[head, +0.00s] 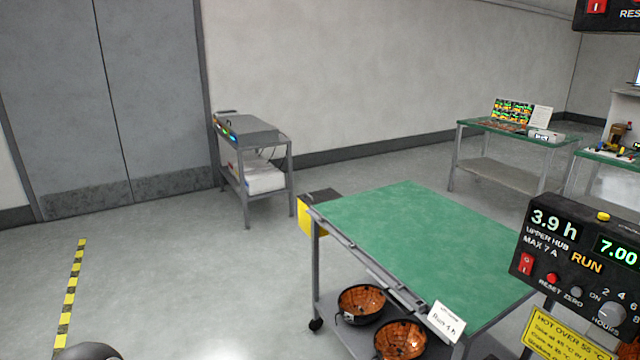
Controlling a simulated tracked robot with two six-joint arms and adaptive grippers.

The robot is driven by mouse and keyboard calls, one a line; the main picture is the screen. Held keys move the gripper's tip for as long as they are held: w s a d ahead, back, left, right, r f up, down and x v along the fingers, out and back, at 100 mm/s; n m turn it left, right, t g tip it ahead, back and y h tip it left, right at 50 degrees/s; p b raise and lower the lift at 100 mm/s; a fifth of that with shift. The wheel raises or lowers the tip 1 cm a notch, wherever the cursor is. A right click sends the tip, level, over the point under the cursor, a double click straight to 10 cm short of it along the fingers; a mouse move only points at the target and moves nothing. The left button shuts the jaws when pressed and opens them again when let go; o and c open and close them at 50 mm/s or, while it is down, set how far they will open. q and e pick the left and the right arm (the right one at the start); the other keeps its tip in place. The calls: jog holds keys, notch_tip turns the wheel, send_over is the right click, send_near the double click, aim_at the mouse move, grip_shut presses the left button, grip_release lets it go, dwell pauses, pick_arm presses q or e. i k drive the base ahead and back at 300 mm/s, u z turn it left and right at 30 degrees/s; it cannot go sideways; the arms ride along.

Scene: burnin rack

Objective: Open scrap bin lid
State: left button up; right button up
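No bin labelled as scrap can be read in the head view. A yellow box-like thing (305,217) with a dark flat top (321,195) sits at the far left end of the green-topped cart (420,235). It may be the scrap bin, but most of it is hidden behind the cart's corner. The dark top looks flat, and I cannot tell whether it is a closed lid. Neither of my grippers is in view. A dark rounded part at the bottom left edge may be part of my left arm.
Two black-rimmed bowls with orange insides (361,303) sit on the cart's lower shelf. A control box (580,262) stands close at right. A grey trolley (254,150) stands by the wall, and another green-topped table (520,135) stands at back right. Floor left of the cart is clear.

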aim_at(322, 194)
jog(key=u, duration=0.4)
jog(key=i, duration=1.5)
jog(key=u, duration=0.4)
jog(key=i, duration=2.25)
jog(key=z, duration=0.25)
